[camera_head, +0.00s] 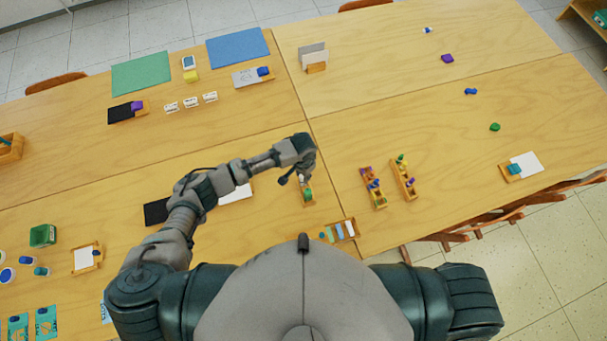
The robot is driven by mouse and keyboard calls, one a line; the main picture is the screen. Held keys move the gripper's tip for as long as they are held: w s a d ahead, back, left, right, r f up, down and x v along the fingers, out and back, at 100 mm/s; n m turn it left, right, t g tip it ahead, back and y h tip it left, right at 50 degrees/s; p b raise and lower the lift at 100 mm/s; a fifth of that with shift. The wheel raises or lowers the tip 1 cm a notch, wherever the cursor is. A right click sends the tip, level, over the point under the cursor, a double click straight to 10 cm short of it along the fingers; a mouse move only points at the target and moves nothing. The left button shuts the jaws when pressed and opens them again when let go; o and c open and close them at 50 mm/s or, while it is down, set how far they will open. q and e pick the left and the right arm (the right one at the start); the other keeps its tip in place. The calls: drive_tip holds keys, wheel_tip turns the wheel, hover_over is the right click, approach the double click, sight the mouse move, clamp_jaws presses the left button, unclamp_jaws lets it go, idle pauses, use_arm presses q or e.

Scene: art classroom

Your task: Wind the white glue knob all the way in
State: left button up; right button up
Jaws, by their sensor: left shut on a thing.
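My left gripper (299,175) is over the table's middle, pointing down at a small wooden holder with a green item (308,194). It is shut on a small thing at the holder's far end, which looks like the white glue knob. The gripper and wrist cover most of the knob, so how far in it sits cannot be told. My right gripper is out of view; only my right shoulder shows at the lower right.
Right of the holder stand two wooden racks (379,202) with small coloured pieces. A wooden tray (351,229) with pale sticks lies nearer me. Left, under my forearm, are a black sheet (156,212) and a white sheet (237,194). The table's right half (430,110) is mostly clear.

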use_arm(q)
drive_tip(key=shift+n+p, duration=2.25)
drive_tip(key=shift+n, duration=0.15)
drive_tip(key=n, duration=0.3)
drive_tip(key=shift+s+f, duration=0.1)
drive_tip(key=n, duration=0.3)
drive_tip(key=shift+n, duration=0.3)
drive_tip(key=o, duration=1.6)
drive_tip(key=shift+c, duration=0.2)
drive_tip(key=m, duration=0.5)
drive_tip(key=shift+m, duration=0.4)
drive_tip(key=m, duration=0.5)
drive_tip(key=shift+m, duration=0.4)
